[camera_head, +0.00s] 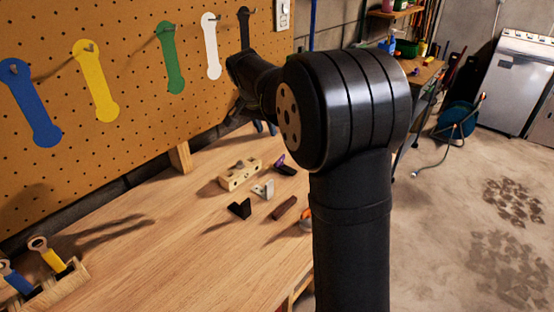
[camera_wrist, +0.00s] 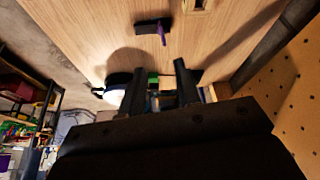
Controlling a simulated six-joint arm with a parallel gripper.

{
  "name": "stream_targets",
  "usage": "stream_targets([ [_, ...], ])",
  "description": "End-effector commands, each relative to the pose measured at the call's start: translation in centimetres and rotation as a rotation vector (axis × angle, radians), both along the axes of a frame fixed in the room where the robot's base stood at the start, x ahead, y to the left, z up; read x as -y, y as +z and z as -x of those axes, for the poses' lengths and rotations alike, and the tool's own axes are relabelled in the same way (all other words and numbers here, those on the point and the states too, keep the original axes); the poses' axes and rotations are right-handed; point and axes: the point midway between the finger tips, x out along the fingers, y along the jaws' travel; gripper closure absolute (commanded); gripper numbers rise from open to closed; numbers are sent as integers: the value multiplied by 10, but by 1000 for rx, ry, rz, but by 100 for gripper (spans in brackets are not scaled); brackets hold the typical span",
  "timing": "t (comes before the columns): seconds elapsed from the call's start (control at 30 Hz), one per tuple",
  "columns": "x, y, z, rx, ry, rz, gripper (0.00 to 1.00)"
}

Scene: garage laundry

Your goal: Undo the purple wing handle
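The purple wing handle (camera_head: 279,160) stands on a small black base (camera_head: 287,170) on the wooden bench, near the pegboard side. In the wrist view the purple handle (camera_wrist: 162,36) shows as a narrow strip at the edge of its dark base (camera_wrist: 148,25), near the top of the picture. My gripper (camera_wrist: 160,68) has its two dark fingers apart, with the handle beyond the tips and not between them. I see no object held. In the head view my arm hides the gripper.
A wooden block (camera_head: 240,174), a grey bracket (camera_head: 263,190), a black piece (camera_head: 240,208) and a brown bar (camera_head: 285,207) lie close to the handle. The pegboard (camera_head: 130,110) with hanging coloured tools borders the bench (camera_head: 170,240).

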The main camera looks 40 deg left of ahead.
Motion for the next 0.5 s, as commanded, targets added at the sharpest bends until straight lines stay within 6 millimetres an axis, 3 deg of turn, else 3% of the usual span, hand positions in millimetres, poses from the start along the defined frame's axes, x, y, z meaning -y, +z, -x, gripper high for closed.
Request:
stream_targets([
  [0.27, -2, -16, -7, 7, -45, -19, 70],
  [0.5, -5, -61, -26, 6, -45, -19, 70],
])
